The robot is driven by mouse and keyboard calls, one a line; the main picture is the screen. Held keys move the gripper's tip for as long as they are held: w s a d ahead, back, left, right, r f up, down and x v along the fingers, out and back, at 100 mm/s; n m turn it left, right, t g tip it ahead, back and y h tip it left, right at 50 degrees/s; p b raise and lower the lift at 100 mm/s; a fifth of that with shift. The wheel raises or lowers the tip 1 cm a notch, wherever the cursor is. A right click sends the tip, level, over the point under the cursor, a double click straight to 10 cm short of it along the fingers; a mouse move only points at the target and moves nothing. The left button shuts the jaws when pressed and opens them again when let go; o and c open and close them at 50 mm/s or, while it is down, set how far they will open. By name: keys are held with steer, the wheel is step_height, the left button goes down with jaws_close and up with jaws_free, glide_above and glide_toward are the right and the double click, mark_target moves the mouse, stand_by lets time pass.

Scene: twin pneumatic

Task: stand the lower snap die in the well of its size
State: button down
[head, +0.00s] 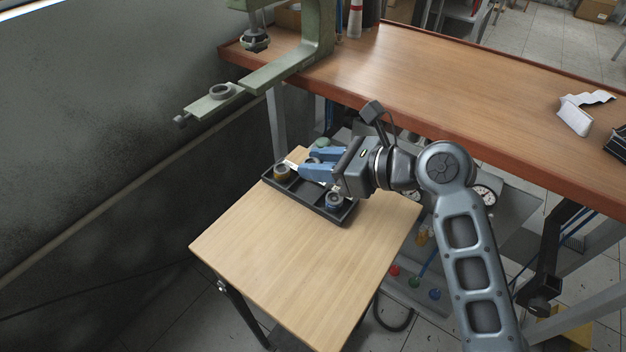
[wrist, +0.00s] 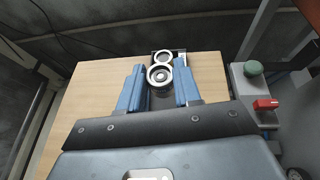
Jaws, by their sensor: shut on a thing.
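A black tray (head: 318,212) with compartments lies at the back of the small wooden table. A round die with a grey top and brownish side (head: 283,172) stands in its left end. Another round grey-blue die (head: 334,199) stands at its right end. My gripper (head: 302,164) reaches in from the right, its blue fingers low over the tray, shut on a round grey die. In the wrist view this ringed die (wrist: 160,77) is between the fingers, with another ring (wrist: 163,57) just beyond it. The fingers hide part of the tray; I cannot tell whether the held die touches its floor.
The small table's front (head: 290,265) is bare. A green press frame (head: 300,60) stands behind on the long wooden bench (head: 450,80). A panel with a green button (wrist: 253,68) and red switch (wrist: 265,104) is beside the table.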

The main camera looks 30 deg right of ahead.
mark_target(313, 195)
steer(key=shift+w+a+f, duration=0.2)
steer(key=shift+a+f, duration=0.15)
steer(key=shift+a, duration=0.15)
steer(key=shift+f, duration=1.95)
steer(key=c, duration=0.8)
jaws_free()
steer(key=shift+f, duration=0.1)
steer(key=shift+s+d+r, duration=0.2)
steer(key=shift+s+r, duration=0.05)
steer(key=shift+s, duration=0.05)
steer(key=v, duration=1.1)
steer(key=shift+s+r, duration=0.1)
steer(key=shift+s, duration=0.05)
